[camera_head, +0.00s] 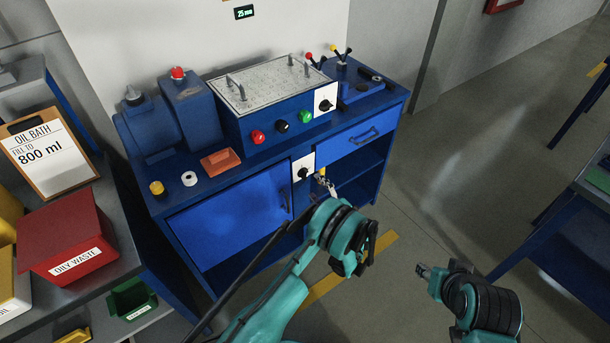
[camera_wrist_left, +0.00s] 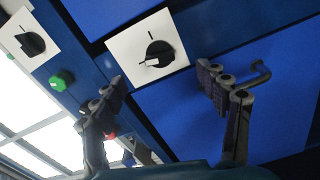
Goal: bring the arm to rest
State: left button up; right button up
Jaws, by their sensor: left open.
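My left arm reaches up from the bottom of the head view. Its gripper (camera_head: 322,183) is in front of the blue cabinet (camera_head: 240,212), close to the lower white switch plate (camera_head: 302,166). In the left wrist view the gripper (camera_wrist_left: 160,88) is open, its two dark fingers apart with nothing between them. The black rotary knob (camera_wrist_left: 158,54) on its white plate shows beyond the fingers; no contact is visible. My right gripper (camera_head: 424,270) is at the lower right over bare floor, small and unclear.
A door handle (camera_wrist_left: 262,74) shows close behind one left finger. The tester's upper switch (camera_head: 325,97) and green button (camera_head: 306,116) are above. A red oily-waste bin (camera_head: 66,236) stands on the left bench. Floor (camera_head: 425,215) right of the cabinet is clear.

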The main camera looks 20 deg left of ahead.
dwell(0.4)
pick_arm(q)
jog(key=s+a+r+m+g+h, duration=0.25)
jog(key=r+m, duration=0.35)
jog(key=r, duration=0.4)
jog(key=s+a+r+m+g+h, duration=0.1)
jog(key=s+a+r+m+h, duration=0.4)
jog(key=r, duration=0.4)
jog(key=s+d+r+m+h, duration=0.1)
jog(key=s+d+m+h, duration=0.1)
jog(key=s+m, duration=0.3)
jog(key=s+d+r+m+h, duration=0.1)
jog(key=s+m, duration=0.3)
jog(key=s, duration=0.8)
jog(key=s+d+r+m+h, duration=0.1)
jog(key=s+d+m+h, duration=0.2)
jog(key=s+m, duration=0.2)
jog(key=s, duration=0.3)
jog(key=shift+s+r+m+h, duration=0.3)
jog(key=shift+s+r+h, duration=0.05)
jog(key=shift+s+r, duration=0.05)
